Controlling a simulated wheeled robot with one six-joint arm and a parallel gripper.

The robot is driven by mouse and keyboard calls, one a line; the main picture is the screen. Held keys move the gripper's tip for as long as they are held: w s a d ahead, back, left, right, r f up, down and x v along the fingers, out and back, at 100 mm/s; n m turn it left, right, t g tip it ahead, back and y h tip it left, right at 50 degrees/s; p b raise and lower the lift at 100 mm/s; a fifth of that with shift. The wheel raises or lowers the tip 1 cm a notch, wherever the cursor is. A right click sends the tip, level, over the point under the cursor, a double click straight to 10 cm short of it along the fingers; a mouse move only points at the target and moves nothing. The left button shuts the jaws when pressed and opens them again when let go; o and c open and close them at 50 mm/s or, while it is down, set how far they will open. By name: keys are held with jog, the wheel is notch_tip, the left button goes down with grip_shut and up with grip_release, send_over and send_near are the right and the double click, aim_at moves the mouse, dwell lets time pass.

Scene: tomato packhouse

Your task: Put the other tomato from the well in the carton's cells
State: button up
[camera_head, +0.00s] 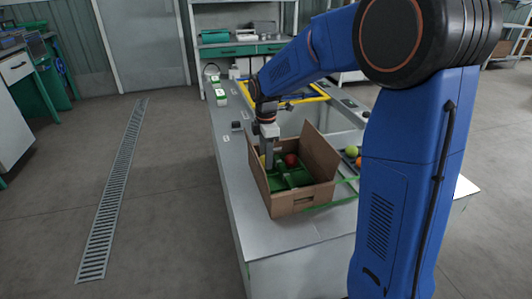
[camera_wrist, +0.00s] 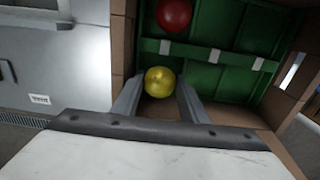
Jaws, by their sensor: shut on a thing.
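An open brown carton (camera_head: 303,200) with green dividers (camera_head: 295,180) stands on the grey bench. A red tomato (camera_head: 291,159) lies in one of its far cells; it also shows at the top of the wrist view (camera_wrist: 174,14). My gripper (camera_head: 268,160) reaches down into the left part of the carton. In the wrist view my gripper (camera_wrist: 159,90) is shut on a yellow tomato (camera_wrist: 158,82), one finger on each side. The yellow tomato is over a cell beside the green divider (camera_wrist: 205,53). Whether it touches the cell floor I cannot tell.
A yellow-green tomato (camera_head: 352,151) and an orange tomato (camera_head: 359,161) lie right of the carton, partly hidden by my arm. The carton's raised flap (camera_head: 320,152) stands close to my gripper. The bench top (camera_head: 231,170) left of the carton is clear.

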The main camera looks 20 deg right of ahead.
jog(key=shift+f, duration=0.2)
jog(key=shift+d, duration=0.25)
dwell(0.5)
jog(key=o, duration=0.8)
jog(key=shift+o, duration=0.2)
jog(key=shift+c, duration=0.6)
jog(key=shift+c, duration=0.9)
jog(key=shift+r, duration=0.1)
